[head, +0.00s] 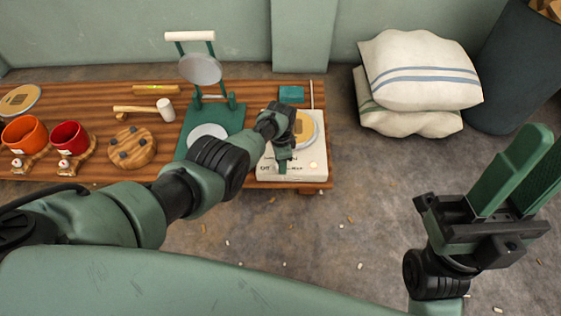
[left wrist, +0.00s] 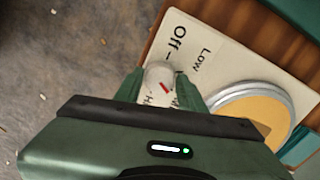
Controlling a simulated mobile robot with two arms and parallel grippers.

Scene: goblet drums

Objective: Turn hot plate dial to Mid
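The hot plate (head: 312,174) is a cream box with a round silver-rimmed plate, at the right end of the wooden table. In the left wrist view its pale dial (left wrist: 158,73) has a red mark, with "Off" and "Low" printed nearby and other labels partly covered. My left gripper (head: 283,165) reaches down over the hot plate's front. Its fingers (left wrist: 160,85) stand on both sides of the dial and appear closed against it. The dial's exact setting is hard to read. My right gripper (head: 522,170) is open and empty, over the floor at right.
On the table (head: 90,93) are a green press (head: 228,117), a mallet (head: 165,109), a round wooden piece (head: 131,148), a red cup (head: 69,138) and an orange cup (head: 24,135). Sacks (head: 420,70) lie behind right. Floor right of the table is mostly clear.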

